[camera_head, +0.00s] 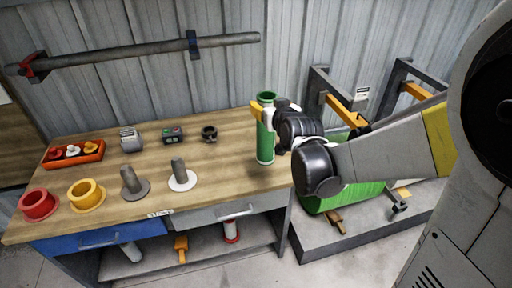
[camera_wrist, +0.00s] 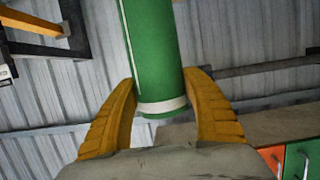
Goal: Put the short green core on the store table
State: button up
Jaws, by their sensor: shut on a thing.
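The short green core (camera_head: 266,138) is a hollow green tube with a pale band at its lower end. It is upright at the right end of the wooden store table (camera_head: 225,165). I cannot tell whether its foot touches the tabletop. My gripper (camera_head: 262,112) is shut on the core near its top, reaching in from the right. In the wrist view the core (camera_wrist: 152,45) lies between the two yellow fingers, its banded end towards the fingers' base.
Red (camera_head: 39,204) and yellow (camera_head: 86,194) flanged rings, two grey pegs on round bases and an orange tray (camera_head: 73,154) stand on the table's left and middle. Small devices stand behind. A large green roll (camera_head: 345,195) lies right of the table. Bare wood surrounds the core.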

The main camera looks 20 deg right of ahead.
jog(key=w+a+f+b, duration=0.2)
jog(key=w+f+b, duration=0.4)
jog(key=w+f, duration=0.5)
jog(key=shift+a+b, duration=0.3)
jog(key=shift+a, duration=0.1)
jog(key=shift+r, duration=0.1)
jog(key=shift+w, duration=0.1)
jog(key=o, duration=1.4)
jog(key=shift+f, duration=0.2)
